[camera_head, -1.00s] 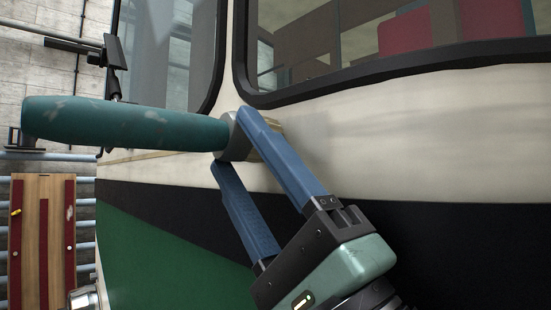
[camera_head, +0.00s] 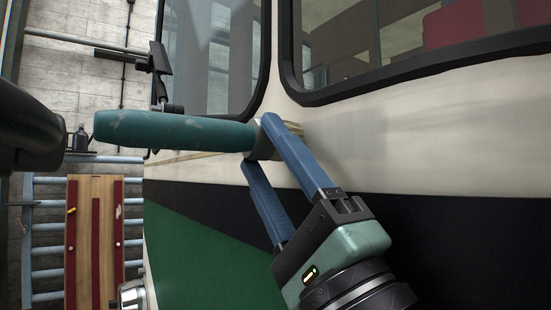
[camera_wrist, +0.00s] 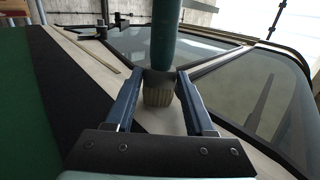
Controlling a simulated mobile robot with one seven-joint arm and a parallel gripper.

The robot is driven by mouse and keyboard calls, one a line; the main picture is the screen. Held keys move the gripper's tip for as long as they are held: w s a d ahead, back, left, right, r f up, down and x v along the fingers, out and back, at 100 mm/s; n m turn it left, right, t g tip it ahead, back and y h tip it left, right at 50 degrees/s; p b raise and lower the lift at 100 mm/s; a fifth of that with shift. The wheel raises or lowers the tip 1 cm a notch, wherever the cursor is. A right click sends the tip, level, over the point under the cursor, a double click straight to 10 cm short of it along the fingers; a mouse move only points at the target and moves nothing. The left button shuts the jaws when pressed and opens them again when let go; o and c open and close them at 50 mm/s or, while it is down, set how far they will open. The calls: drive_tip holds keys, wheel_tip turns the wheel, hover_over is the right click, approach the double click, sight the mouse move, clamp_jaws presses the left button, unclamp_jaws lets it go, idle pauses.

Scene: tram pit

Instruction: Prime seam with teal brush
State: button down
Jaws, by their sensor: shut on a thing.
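The teal brush (camera_head: 175,131) is held level in the head view, its worn handle pointing left and its pale bristles (camera_head: 292,128) toward the cream body panel. My gripper (camera_head: 258,148) has its two blue fingers shut on the brush's grey collar. In the wrist view the teal handle (camera_wrist: 165,35) rises between the fingers and the bristles (camera_wrist: 158,92) face the cream panel. I cannot tell whether the bristles touch it. A thin tan strip (camera_head: 188,158), perhaps the seam, runs along the cream panel below the window; it also shows in the wrist view (camera_wrist: 93,55).
The tram side has a cream band (camera_head: 440,130), a black band (camera_head: 440,225) and a green area (camera_head: 195,250). Dark-framed windows sit above. A mirror on a bracket (camera_head: 159,58) juts out at the left. A wooden board with red strips (camera_head: 95,235) stands far left.

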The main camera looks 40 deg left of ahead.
drive_tip(key=a, duration=0.1)
drive_tip(key=w+a, duration=0.1)
drive_tip(key=a, duration=0.1)
drive_tip(key=w+a, duration=0.1)
drive_tip(key=a, duration=0.1)
idle(0.8)
drive_tip(key=shift+s+d+b, duration=1)
drive_tip(key=shift+d+b, duration=0.2)
drive_tip(key=shift+d, duration=1.6)
drive_tip(key=shift+s+d+b, duration=1.05)
drive_tip(key=shift+d+b, duration=0.1)
drive_tip(key=shift+d, duration=1.6)
drive_tip(key=shift+s+d+b, duration=1)
drive_tip(key=shift+d+b, duration=0.2)
drive_tip(key=shift+d, duration=1.6)
drive_tip(key=shift+a, duration=0.1)
drive_tip(key=shift+w+a+p, duration=0.55)
drive_tip(key=shift+w+a, duration=0.25)
drive_tip(key=shift+a, duration=1.5)
drive_tip(key=shift+w+a+p, duration=0.5)
drive_tip(key=shift+w+a, duration=0.35)
drive_tip(key=shift+a, duration=1.45)
drive_tip(key=shift+w+a+p, duration=0.55)
drive_tip(key=shift+w+a, duration=0.25)
drive_tip(key=shift+a, duration=1.5)
drive_tip(key=shift+w+a, duration=0.3)
drive_tip(key=shift+a, duration=0.4)
drive_tip(key=shift+w+a, duration=0.3)
drive_tip(key=shift+a, duration=0.35)
